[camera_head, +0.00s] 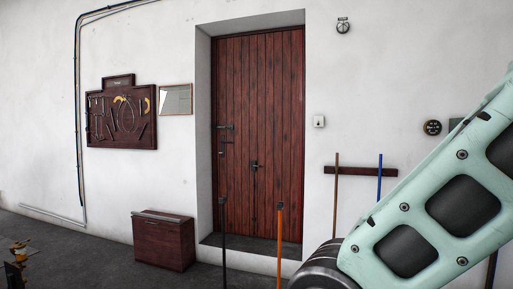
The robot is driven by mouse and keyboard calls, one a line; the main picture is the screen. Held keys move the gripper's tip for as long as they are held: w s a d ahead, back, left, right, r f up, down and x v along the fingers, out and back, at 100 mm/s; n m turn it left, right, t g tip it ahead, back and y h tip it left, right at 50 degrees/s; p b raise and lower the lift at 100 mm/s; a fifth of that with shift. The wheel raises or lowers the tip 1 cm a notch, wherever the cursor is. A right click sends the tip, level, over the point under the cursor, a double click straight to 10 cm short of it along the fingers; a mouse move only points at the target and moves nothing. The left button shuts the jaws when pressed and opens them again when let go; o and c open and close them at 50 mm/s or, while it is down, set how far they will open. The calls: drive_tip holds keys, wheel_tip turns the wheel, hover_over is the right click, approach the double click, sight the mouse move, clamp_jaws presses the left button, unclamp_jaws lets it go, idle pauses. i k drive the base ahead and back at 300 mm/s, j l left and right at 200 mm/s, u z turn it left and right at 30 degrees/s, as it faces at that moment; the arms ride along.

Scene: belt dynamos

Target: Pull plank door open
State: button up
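The plank door (270,130) is made of dark red-brown vertical boards and stands in a deep white recess in the wall. It looks shut. A dark handle (255,165) sits near its middle, and dark metal fittings (224,139) show on its left edge. My pale green arm reaches in from the right edge, and its dark lower part ends at the bottom of the view. My gripper does not show.
A dark red box (163,240) stands on the floor left of the door. Poles lean on a wall rack (360,171) at right. A tool board (121,117) hangs at left.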

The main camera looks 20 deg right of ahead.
sight(260, 77)
drive_tip(key=i+j+u, duration=0.1)
drive_tip(key=i+u, duration=0.25)
drive_tip(key=i, duration=0.65)
drive_tip(key=i+u, duration=0.1)
drive_tip(key=i, duration=2.55)
